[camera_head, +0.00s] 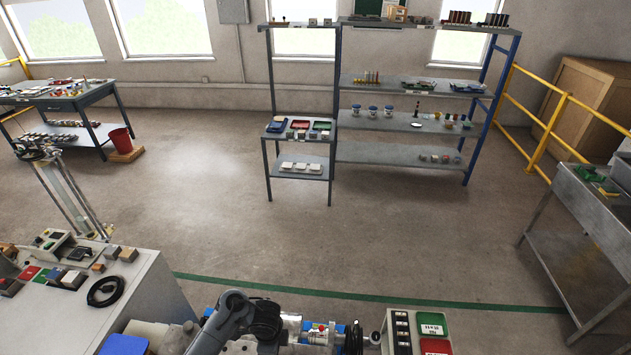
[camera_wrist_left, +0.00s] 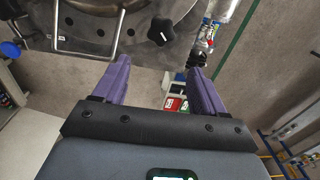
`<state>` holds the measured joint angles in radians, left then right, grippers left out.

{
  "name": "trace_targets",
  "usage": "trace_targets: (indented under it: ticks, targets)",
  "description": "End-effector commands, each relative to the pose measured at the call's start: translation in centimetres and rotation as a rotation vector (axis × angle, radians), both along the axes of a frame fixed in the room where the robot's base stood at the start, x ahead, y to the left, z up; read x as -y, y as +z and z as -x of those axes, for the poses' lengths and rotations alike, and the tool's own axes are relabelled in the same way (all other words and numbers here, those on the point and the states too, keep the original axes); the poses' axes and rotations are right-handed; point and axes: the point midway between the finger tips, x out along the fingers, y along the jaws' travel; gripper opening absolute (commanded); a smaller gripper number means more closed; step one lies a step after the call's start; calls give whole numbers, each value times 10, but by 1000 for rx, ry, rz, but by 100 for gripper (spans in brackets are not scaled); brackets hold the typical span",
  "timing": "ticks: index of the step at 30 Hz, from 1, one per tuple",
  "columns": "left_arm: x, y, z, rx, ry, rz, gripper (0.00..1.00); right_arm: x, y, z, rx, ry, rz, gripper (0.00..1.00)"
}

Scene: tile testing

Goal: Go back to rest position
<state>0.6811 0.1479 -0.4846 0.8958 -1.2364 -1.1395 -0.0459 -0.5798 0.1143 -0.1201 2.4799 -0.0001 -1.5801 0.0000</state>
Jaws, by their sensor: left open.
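My left gripper (camera_wrist_left: 158,68) shows in the left wrist view with its two purple fingers spread apart. It is open and nothing is between the fingers. A grey metal machine part with a black knob (camera_wrist_left: 162,32) lies beyond the fingertips; I cannot tell how far off it is. In the head view a grey arm link of mine shows at the bottom, and the left fingers are hidden there. My right gripper is in neither view.
A machine with a control panel (camera_head: 402,330) stands at the bottom centre. A white cabinet (camera_head: 140,290) with parts on top is at left. Shelving (camera_head: 400,152) stands at the back, a metal table (camera_head: 590,215) at right. The middle floor is clear.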

Motion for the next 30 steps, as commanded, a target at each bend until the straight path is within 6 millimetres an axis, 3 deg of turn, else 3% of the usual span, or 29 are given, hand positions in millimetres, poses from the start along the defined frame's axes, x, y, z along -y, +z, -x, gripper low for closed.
trace_targets:
  ticks: [6,11,14,24,30]
  targets:
    - [31,-1,38,110,207,71,71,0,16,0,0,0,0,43]
    - [31,22,81,178,466,133,71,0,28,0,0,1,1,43]
    - [19,45,113,202,646,165,71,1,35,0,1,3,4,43]
    - [-48,139,228,207,1196,233,71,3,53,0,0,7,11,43]
    - [-69,172,264,195,1355,250,71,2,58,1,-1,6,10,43]
